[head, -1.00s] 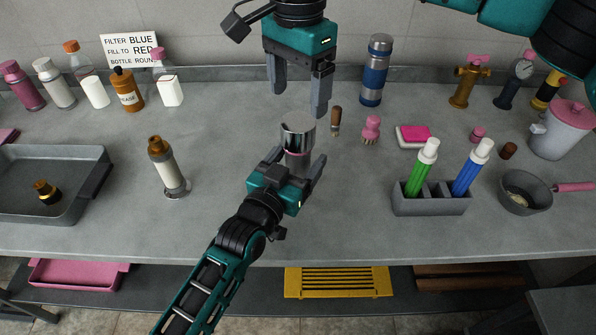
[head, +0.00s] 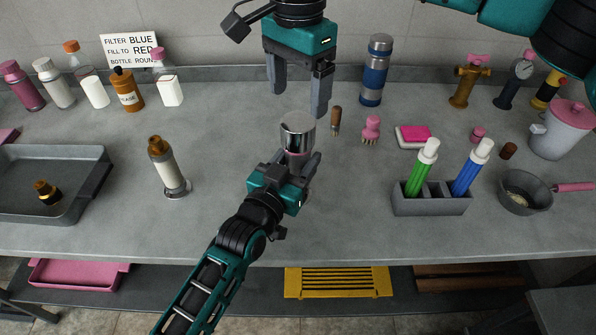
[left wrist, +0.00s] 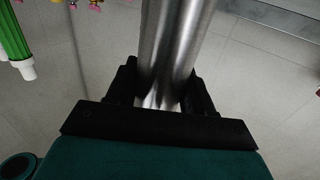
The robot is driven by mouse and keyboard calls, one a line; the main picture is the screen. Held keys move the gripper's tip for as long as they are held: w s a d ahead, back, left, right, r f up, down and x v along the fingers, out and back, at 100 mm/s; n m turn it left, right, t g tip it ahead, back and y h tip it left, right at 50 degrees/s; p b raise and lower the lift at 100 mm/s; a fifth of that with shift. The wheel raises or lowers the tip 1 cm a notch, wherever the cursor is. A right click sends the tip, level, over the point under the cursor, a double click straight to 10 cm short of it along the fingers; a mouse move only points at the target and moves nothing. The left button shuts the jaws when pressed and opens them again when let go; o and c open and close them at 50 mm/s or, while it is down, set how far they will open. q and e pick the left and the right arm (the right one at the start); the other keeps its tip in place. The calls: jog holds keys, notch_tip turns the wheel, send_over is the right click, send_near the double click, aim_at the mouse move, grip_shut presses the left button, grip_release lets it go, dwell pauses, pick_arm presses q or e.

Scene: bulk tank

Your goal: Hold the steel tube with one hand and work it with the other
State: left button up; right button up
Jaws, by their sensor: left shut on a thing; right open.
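The steel tube (head: 298,133) stands upright at the middle of the bench, its shiny top facing up. My left gripper (head: 300,168) is shut on the tube from the front, below its top. In the left wrist view the tube (left wrist: 172,45) runs up between the two dark fingers (left wrist: 170,95). The tube's lower part is mostly hidden by my left gripper in the head view. My right gripper (head: 296,97) is open and empty, pointing down above and just behind the tube, apart from it.
A brown-capped filter bottle (head: 168,167) stands left of the tube, beside a grey tray (head: 90,180). A grey holder (head: 430,203) with a green and a blue tube stands right. Behind are a brush (head: 336,122), a pink scrubber (head: 371,130) and a blue flask (head: 375,75).

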aim_at(298, 122)
pick_arm(q)
grip_shut()
pick_arm(e)
jog(key=m, duration=1.4)
jog(key=shift+m, duration=0.4)
jog(key=m, duration=0.8)
jog(key=shift+m, duration=0.4)
jog(key=m, duration=0.3)
jog(key=shift+m, duration=0.4)
jog(key=m, duration=0.3)
jog(key=shift+m, duration=0.3)
jog(key=m, duration=0.4)
jog(key=shift+f+m, duration=0.35)
jog(key=shift+m, duration=0.15)
notch_tip(298, 122, down, 7)
jog(key=shift+f, duration=0.2)
jog(key=shift+c, duration=0.3)
